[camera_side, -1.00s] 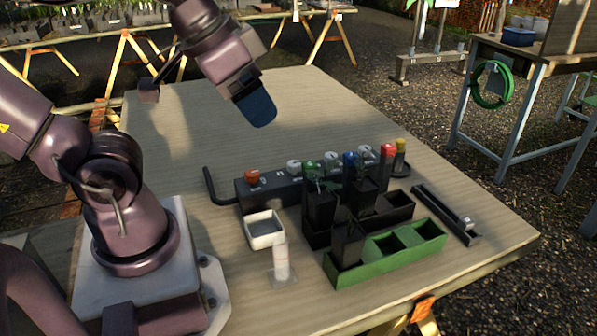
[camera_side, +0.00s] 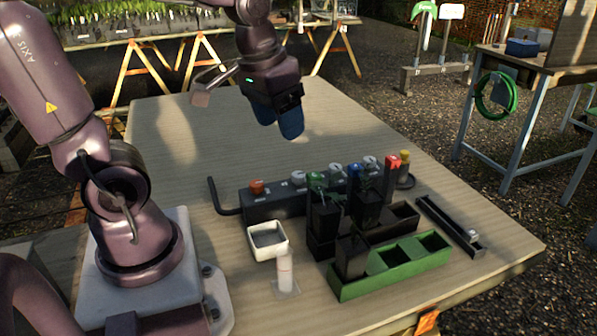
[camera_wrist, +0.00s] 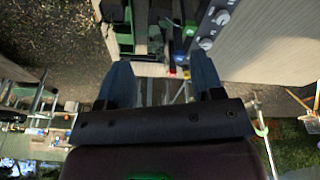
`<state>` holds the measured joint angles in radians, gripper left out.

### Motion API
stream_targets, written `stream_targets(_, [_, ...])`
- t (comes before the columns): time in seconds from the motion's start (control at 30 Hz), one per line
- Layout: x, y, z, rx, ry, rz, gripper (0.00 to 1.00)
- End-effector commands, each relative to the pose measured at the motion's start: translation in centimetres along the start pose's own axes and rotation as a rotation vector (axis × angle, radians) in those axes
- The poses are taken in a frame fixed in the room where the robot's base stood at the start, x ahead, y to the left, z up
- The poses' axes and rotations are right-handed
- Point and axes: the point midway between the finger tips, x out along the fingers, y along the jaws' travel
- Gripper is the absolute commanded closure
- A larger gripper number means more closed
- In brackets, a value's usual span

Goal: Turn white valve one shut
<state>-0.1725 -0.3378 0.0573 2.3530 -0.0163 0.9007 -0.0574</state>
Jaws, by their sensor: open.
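A dark valve block (camera_side: 270,205) stands on the table with a row of knobs along its top. White knobs show on it: one nearest the orange knob (camera_side: 297,178), one in the middle (camera_side: 335,170) and one farther right (camera_side: 370,162). Their numbers are too small to read, so I cannot tell which is valve one. My gripper (camera_side: 290,128) is open and empty, above the table behind the block. In the wrist view, its two blue fingers (camera_wrist: 162,85) are spread apart, and white knobs (camera_wrist: 206,43) lie beyond them at upper right.
An orange knob (camera_side: 257,187) and a blue knob (camera_side: 353,172) are on the block. Dark pots with plants, a green tray (camera_side: 390,275), a white dish (camera_side: 268,240) and a black rail (camera_side: 450,225) stand in front and right. The table behind the block is clear.

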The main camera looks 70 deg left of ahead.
Motion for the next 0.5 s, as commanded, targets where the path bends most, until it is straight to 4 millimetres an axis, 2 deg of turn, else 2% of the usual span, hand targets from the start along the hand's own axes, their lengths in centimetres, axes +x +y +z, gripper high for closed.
stream_targets(0.03, [1.2, -1.2, -1.3, -0.093, -0.047, -0.011, 0.39])
stream_targets(0.2, [5.2, -5.3, -5.0, -0.443, -0.151, -0.056, 0.39])
stream_targets(0.5, [12.2, -13.0, -9.6, -1.094, -0.219, -0.179, 0.39])
